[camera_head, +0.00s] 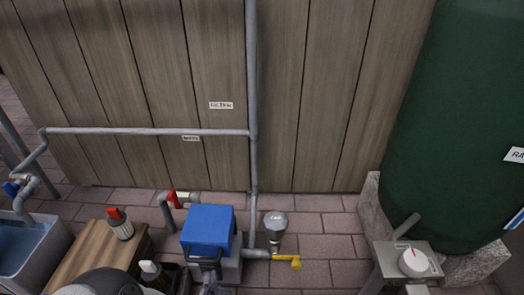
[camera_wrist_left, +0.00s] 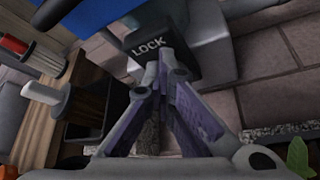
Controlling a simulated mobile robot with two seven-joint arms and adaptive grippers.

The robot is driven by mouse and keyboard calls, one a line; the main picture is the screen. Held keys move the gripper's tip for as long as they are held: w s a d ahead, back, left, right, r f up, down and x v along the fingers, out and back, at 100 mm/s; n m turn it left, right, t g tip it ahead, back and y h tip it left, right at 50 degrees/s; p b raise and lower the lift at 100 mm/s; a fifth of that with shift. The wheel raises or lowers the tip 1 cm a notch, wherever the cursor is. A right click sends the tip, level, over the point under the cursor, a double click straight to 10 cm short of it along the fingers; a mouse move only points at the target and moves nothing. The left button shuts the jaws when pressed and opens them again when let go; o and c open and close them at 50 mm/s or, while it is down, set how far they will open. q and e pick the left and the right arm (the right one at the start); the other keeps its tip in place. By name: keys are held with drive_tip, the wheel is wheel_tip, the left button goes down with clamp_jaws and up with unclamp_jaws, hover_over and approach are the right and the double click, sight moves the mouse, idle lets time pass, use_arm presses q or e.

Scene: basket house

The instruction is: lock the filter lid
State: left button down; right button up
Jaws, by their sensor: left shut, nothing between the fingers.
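The filter's blue lid (camera_head: 208,225) sits on a grey housing by the wall, and it looks closed. A dark latch (camera_head: 203,263) is on its front side. My left gripper (camera_head: 208,280) is low in the head view, just in front of the latch. In the wrist view its fingers (camera_wrist_left: 164,62) meet at the lower edge of the latch, shut and empty. I cannot tell if they touch it. My right gripper is not in view.
A wooden table (camera_head: 88,257) with a red-capped bottle (camera_head: 119,224) stands left of the filter. A red-handled valve (camera_head: 173,198) is behind it.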

use_arm(q)
drive_tip(key=shift+w+a+r, duration=0.15)
drive_tip(key=shift+w+a, duration=0.1)
drive_tip(key=shift+d+r+p, duration=0.15)
drive_tip(key=shift+r+p, duration=0.3)
drive_tip(key=s+p, duration=0.2)
drive_tip(key=s, duration=0.4)
drive_tip(key=shift+s+f, duration=0.15)
drive_tip(key=shift+f, duration=0.05)
drive_tip(key=shift+f, duration=0.1)
drive_tip(key=w+n+h+b, duration=0.2)
drive_tip(key=w+n+h, duration=0.1)
drive_tip(key=w, duration=0.3)
drive_tip(key=shift+d+n+g, duration=0.3)
drive_tip(key=shift+d, duration=0.1)
